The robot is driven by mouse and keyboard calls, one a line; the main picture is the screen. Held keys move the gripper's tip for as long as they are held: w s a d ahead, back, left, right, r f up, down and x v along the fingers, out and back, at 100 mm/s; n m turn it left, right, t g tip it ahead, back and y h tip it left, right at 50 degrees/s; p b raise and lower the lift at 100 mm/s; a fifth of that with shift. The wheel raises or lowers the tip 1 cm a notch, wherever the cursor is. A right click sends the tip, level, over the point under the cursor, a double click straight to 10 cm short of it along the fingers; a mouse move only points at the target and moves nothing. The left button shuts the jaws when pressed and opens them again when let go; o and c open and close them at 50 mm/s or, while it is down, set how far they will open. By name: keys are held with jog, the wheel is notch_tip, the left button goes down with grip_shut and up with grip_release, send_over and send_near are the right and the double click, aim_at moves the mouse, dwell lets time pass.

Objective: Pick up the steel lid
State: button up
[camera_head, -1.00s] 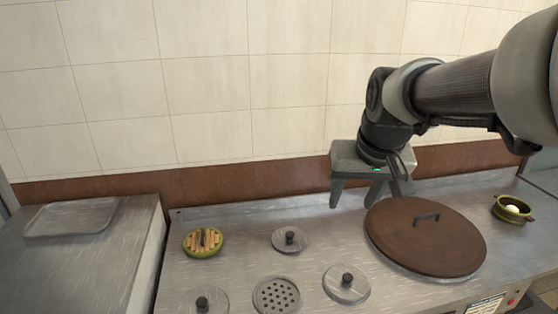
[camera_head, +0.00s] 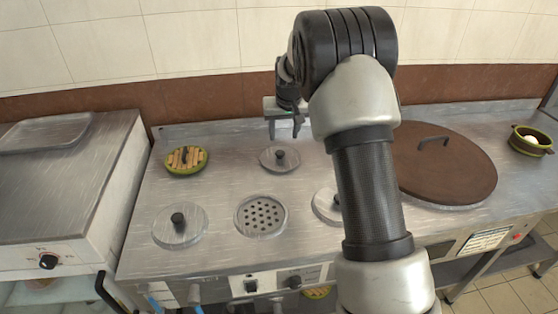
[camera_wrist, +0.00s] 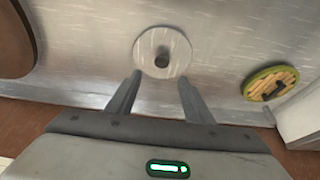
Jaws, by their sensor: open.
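A round steel lid with a dark knob (camera_head: 274,163) lies at the back middle of the steel counter; it also shows in the wrist view (camera_wrist: 147,48). Two similar steel lids lie nearer the front, one at left (camera_head: 165,234) and one (camera_head: 322,207) partly hidden by my arm. My gripper (camera_head: 284,134) is open and empty, just behind and above the back lid. In the wrist view my gripper (camera_wrist: 160,82) has its fingers spread, pointing toward the lid, with the knob roughly in line with the gap between them. I see no contact with the lid.
A perforated steel disc (camera_head: 261,215) sits in front of the back lid. A green bowl with a slatted top (camera_head: 186,160) is at left. A large brown lid (camera_head: 455,165) and a green pot (camera_head: 531,140) are at right. A tray (camera_head: 45,132) lies far left.

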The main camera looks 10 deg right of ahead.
send_over(280, 152)
jog(key=s, duration=0.3)
jog(key=f, duration=0.2)
jog(key=f+b, duration=0.1)
jog(key=f, duration=0.2)
jog(key=shift+w+d+f, duration=0.1)
jog(key=shift+d+f, duration=0.1)
jog(key=b+x, duration=0.1)
jog(key=x, duration=0.4)
jog(key=shift+a, duration=0.2)
jog(key=c, duration=1.1)
jog(key=shift+c, duration=0.2)
jog(key=shift+r, duration=0.1)
